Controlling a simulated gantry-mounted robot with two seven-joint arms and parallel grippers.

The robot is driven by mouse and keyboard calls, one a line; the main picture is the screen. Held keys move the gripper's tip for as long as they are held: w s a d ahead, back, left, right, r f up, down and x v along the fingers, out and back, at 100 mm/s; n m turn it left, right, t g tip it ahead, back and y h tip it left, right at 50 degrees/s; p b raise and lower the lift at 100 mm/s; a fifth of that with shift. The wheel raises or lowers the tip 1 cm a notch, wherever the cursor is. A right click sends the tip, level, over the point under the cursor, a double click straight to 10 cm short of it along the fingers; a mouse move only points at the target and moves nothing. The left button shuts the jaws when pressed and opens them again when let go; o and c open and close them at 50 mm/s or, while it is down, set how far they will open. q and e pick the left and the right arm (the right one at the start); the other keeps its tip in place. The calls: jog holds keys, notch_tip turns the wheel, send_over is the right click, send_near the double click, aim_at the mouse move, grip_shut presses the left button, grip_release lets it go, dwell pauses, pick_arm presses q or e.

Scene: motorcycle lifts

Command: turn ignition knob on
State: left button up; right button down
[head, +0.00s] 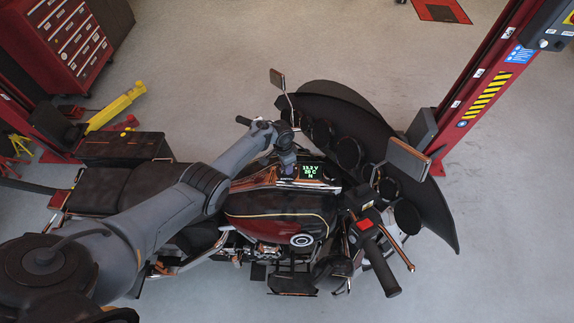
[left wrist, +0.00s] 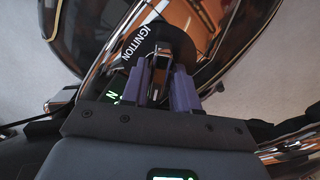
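The ignition knob (left wrist: 161,64) shows in the left wrist view as a narrow upright grip on a dark round plate marked IGNITION (left wrist: 131,42). My left gripper (left wrist: 161,77) has its two purple fingers on either side of this grip. I cannot tell whether they press on it. In the head view my left gripper (head: 287,163) points down at the motorcycle's console, just left of the lit display (head: 311,171), and hides the knob. The display shows green text with voltage, temperature and N. My right gripper is not in view.
The motorcycle's tank (head: 275,215), dark fairing (head: 330,105), mirrors (head: 409,158) and right handlebar grip (head: 380,268) surround the console. A red lift post (head: 480,90) stands at the right. A red tool chest (head: 70,40) stands at the upper left.

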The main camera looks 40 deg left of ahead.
pick_arm(q)
jog(key=shift+o, duration=1.1)
jog(key=shift+d, duration=0.1)
jog(key=shift+r, duration=0.1)
jog(key=shift+r+p, duration=0.3)
jog(key=shift+r, duration=0.05)
jog(key=r+p, duration=0.1)
jog(key=r, duration=0.2)
jog(key=r+p, duration=0.1)
jog(key=r, duration=0.1)
jog(key=a+r+p, duration=0.1)
jog(key=r, duration=0.2)
jog(key=shift+r, duration=0.3)
jog(key=shift+s+a+r, duration=0.1)
jog(key=shift+r, duration=0.5)
